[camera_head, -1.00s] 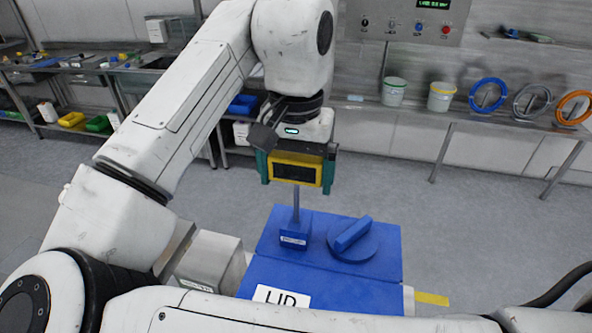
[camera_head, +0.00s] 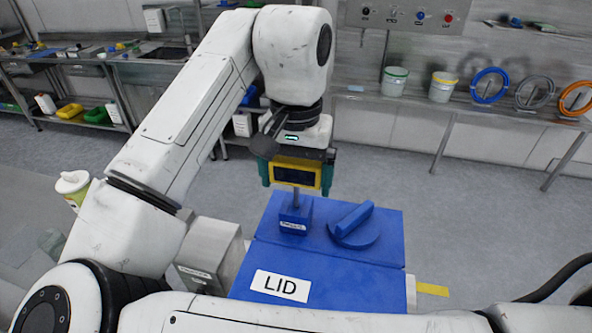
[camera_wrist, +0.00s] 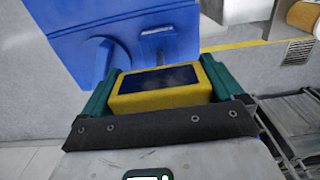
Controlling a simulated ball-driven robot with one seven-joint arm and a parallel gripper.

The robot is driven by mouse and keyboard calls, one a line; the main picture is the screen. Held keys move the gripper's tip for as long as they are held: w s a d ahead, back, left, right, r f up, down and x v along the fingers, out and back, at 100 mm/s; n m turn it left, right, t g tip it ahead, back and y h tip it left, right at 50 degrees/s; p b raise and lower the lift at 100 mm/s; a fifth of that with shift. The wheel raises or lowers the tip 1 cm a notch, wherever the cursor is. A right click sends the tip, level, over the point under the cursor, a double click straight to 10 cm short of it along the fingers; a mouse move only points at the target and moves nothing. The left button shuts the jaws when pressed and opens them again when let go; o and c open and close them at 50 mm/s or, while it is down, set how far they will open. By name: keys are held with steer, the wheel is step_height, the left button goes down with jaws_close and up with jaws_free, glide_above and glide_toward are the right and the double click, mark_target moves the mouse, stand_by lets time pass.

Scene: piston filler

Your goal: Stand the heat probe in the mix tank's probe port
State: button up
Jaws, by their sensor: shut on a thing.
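The heat probe (camera_head: 296,176) is a yellow box with a dark screen and a thin grey rod pointing straight down. My gripper (camera_head: 297,182) is shut on its box, with a green finger on each side. The probe (camera_wrist: 160,88) also shows in the wrist view between the fingers (camera_wrist: 158,95). The probe port (camera_head: 295,213) is a labelled blue block on the blue mix tank lid (camera_head: 325,265). The rod's lower end meets the block's top and looks to be in it, with a short length showing above. The box is clear of the block. The rod tip is hidden.
A round blue cap with a bar handle (camera_head: 354,225) sits right of the port. A grey metal box (camera_head: 210,258) stands left of the tank. Behind, across open floor, a bench holds white buckets (camera_head: 394,82) and coloured hose coils (camera_head: 489,85).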

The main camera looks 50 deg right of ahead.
mark_target(296, 198)
steer(key=shift+f+b, duration=1.2)
steer(key=shift+f, duration=1.3)
steer(key=o, duration=0.8)
step_height(296, 198, up, 11)
steer(key=shift+f, duration=0.1)
